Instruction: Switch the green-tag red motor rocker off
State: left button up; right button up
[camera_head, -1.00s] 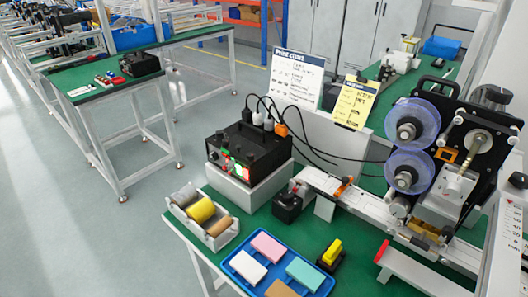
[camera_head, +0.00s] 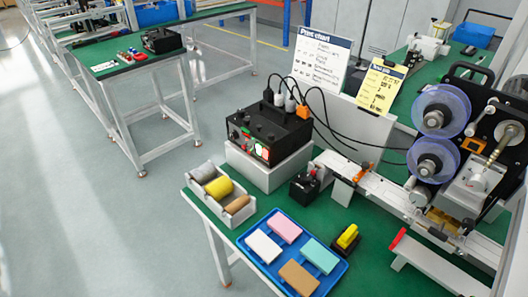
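A black control box (camera_head: 285,130) stands on a white block (camera_head: 268,174) on the green bench, with black, white and orange plugs and cables on top. Its front face carries small switches, with a red and white lit-looking one (camera_head: 262,150) near the right. The switches are too small here to tell which has a green tag or which way any rocker is tipped. Neither of my grippers is in view.
A parts tray (camera_head: 237,206) with rolls and a blue tray (camera_head: 343,272) with coloured blocks lie in front. A small black device with a red top (camera_head: 304,186) stands close right. The coder machine (camera_head: 470,150) fills the right. Open floor (camera_head: 90,220) lies left.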

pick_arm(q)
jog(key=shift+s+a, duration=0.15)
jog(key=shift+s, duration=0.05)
